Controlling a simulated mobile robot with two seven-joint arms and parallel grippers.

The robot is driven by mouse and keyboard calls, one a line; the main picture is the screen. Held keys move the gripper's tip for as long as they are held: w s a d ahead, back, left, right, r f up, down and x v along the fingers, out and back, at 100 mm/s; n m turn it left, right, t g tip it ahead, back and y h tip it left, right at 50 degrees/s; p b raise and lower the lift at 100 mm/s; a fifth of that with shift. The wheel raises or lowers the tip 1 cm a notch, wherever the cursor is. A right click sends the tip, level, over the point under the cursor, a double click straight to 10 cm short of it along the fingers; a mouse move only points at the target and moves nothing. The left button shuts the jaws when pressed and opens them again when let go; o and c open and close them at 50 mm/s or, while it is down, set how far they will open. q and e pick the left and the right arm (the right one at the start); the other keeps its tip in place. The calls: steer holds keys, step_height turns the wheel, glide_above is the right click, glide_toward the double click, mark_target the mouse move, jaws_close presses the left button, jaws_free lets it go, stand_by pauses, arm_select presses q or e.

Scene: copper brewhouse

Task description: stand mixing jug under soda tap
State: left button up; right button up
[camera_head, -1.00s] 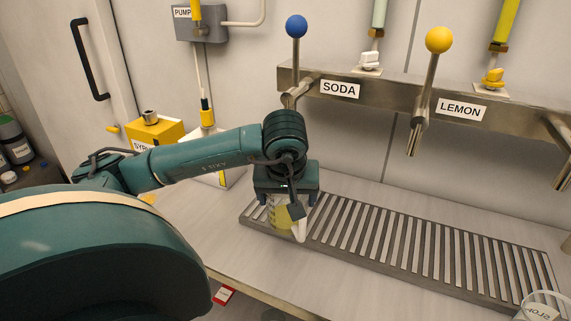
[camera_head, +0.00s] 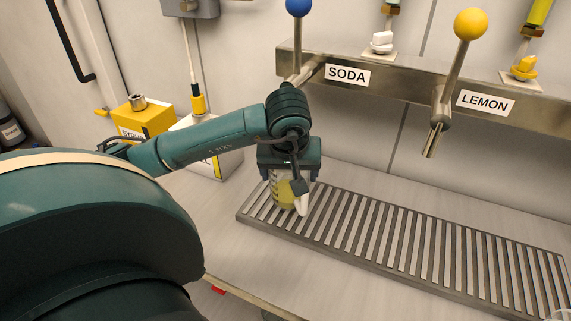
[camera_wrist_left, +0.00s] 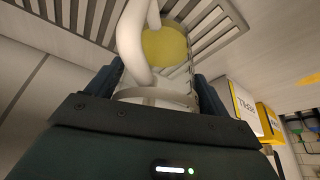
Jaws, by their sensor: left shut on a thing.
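The mixing jug (camera_head: 282,190) is clear, with yellowish liquid in it and a white handle. It is at the left end of the slatted drip tray (camera_head: 400,243). My left gripper (camera_head: 289,176) is shut on it from above; in the left wrist view the jug (camera_wrist_left: 165,47) sits between the fingers (camera_wrist_left: 155,88). I cannot tell whether its base touches the slats. The soda tap, with a blue ball handle (camera_head: 298,7) and a SODA label (camera_head: 347,75), is on the steel rail above; its spout is mostly hidden behind my arm. My right gripper is not in view.
The lemon tap (camera_head: 439,120) with a yellow ball hangs further right on the rail (camera_head: 400,82). Yellow (camera_head: 145,118) and white (camera_head: 208,145) containers stand on the counter behind my left arm.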

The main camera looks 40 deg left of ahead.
arm_select(q)
steer(key=shift+s+d+r, duration=0.1)
steer(key=shift+s+r, duration=0.05)
steer(key=shift+s, duration=0.05)
steer(key=shift+f+b, duration=0.3)
steer(key=o, duration=1.3)
steer(key=shift+r, duration=0.1)
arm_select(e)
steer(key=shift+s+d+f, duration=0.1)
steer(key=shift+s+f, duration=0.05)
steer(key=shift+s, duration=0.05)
arm_select(q)
steer(key=shift+r, duration=0.1)
steer(key=shift+r+p, duration=0.2)
steer(key=shift+p, duration=0.2)
steer(key=p+v, duration=0.2)
steer(key=v, duration=0.9)
steer(key=shift+s+d+r+p, duration=0.2)
steer(key=shift+r+p, duration=0.1)
steer(key=shift+p, duration=0.1)
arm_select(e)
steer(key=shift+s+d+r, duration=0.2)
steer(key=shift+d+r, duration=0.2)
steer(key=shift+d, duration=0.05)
